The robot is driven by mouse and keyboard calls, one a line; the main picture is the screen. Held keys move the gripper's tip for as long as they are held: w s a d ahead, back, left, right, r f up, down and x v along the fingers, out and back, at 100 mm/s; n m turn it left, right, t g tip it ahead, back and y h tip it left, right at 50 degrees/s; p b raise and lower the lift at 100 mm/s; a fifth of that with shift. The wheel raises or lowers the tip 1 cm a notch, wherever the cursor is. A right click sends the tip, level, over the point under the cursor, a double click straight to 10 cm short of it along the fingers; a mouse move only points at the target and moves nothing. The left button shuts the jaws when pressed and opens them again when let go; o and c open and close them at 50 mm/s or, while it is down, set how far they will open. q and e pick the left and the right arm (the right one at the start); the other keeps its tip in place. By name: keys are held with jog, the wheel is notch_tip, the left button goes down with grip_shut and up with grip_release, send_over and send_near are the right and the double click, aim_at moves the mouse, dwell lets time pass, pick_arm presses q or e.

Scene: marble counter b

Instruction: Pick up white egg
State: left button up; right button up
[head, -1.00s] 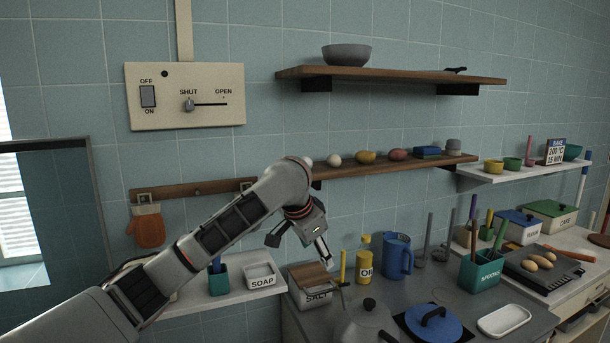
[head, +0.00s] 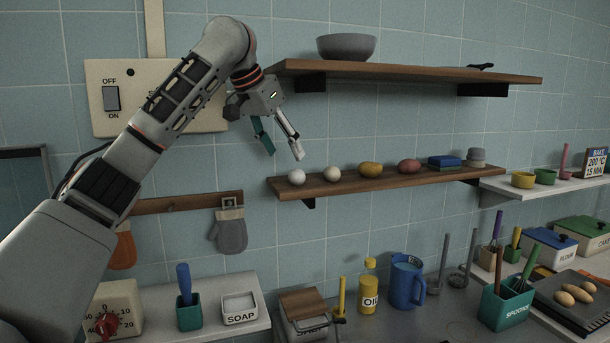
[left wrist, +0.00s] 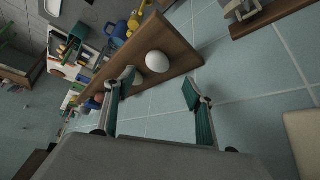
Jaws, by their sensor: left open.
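The white egg (head: 296,177) sits at the left end of the lower wooden shelf (head: 400,179). In the left wrist view the white egg (left wrist: 157,61) lies on the shelf beyond the fingertips, between them in the picture. My left gripper (head: 284,152) is open and empty, tilted down just above the egg in the head view and apart from it. In the left wrist view my left gripper (left wrist: 158,84) shows its two green finger pads spread wide. My right gripper is out of view.
A cream egg (head: 331,173) stands close right of the white egg, followed by a yellow item (head: 370,170), a reddish one (head: 409,166) and a blue block (head: 444,162). An upper shelf (head: 410,71) with a grey bowl (head: 346,47) hangs above.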

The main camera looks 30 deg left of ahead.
aim_at(296, 176)
pick_arm(q)
jog(key=shift+w+f, duration=0.3)
jog(key=shift+f, duration=0.2)
jog(key=shift+w+d+f, duration=0.15)
jog(key=shift+d+f, duration=0.05)
jog(key=shift+f, duration=0.4)
jog(key=x, duration=0.4)
jog(key=shift+w+d+f, duration=0.1)
jog(key=shift+w+f, duration=0.05)
jog(key=shift+w, duration=0.05)
jog(key=shift+w+f, duration=0.1)
jog(key=shift+f, duration=0.1)
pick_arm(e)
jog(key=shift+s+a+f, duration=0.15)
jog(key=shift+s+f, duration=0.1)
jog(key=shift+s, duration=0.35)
pick_arm(q)
jog(key=c, duration=0.8)
